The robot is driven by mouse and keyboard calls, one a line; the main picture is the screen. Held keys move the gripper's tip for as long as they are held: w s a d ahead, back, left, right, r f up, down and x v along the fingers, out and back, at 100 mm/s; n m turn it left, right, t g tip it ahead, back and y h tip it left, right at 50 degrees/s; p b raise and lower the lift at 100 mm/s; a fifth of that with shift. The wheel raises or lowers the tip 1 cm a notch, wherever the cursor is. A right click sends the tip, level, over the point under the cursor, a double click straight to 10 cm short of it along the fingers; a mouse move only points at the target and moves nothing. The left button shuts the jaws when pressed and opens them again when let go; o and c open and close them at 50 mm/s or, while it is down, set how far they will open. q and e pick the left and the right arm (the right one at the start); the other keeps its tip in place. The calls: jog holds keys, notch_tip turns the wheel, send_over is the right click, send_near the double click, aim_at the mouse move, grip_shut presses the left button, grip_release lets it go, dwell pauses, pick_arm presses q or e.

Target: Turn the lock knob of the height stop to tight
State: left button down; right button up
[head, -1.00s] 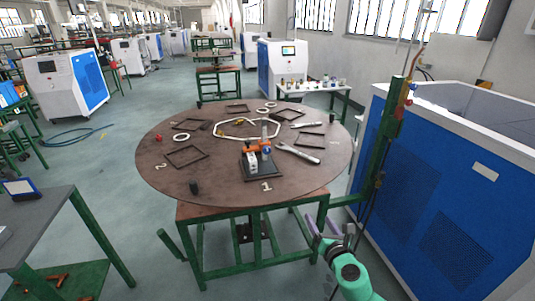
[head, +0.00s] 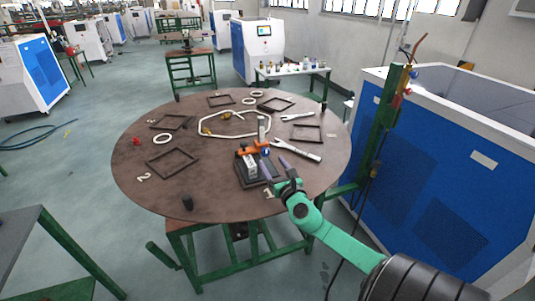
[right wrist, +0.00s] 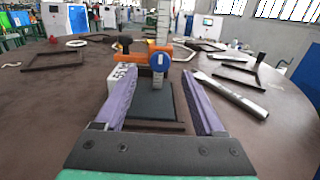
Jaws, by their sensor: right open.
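The height stop stands on the round brown table (head: 140,130). It has a dark base plate (head: 243,183), an upright scale post (head: 262,125), an orange clamp (head: 247,151) and a blue lock knob (head: 266,152). In the right wrist view the blue knob (right wrist: 160,61) faces me on the orange clamp (right wrist: 138,52), with a white marked block (right wrist: 121,77) to its left. My right gripper (head: 276,167) is open and empty. Its purple fingers point at the knob, one to each side in the wrist view, and the knob is apart from them. My left gripper is not in view.
A green post with hoses (head: 378,130) and a blue machine (head: 440,180) stand right of the table.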

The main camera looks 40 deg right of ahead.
aim_at(266, 154)
jog(key=x, duration=0.3)
jog(key=shift+w+d+f, duration=0.1)
jog(key=shift+w, duration=0.25)
jog(key=shift+w+d, duration=0.15)
jog(key=shift+w, duration=0.25)
grip_shut()
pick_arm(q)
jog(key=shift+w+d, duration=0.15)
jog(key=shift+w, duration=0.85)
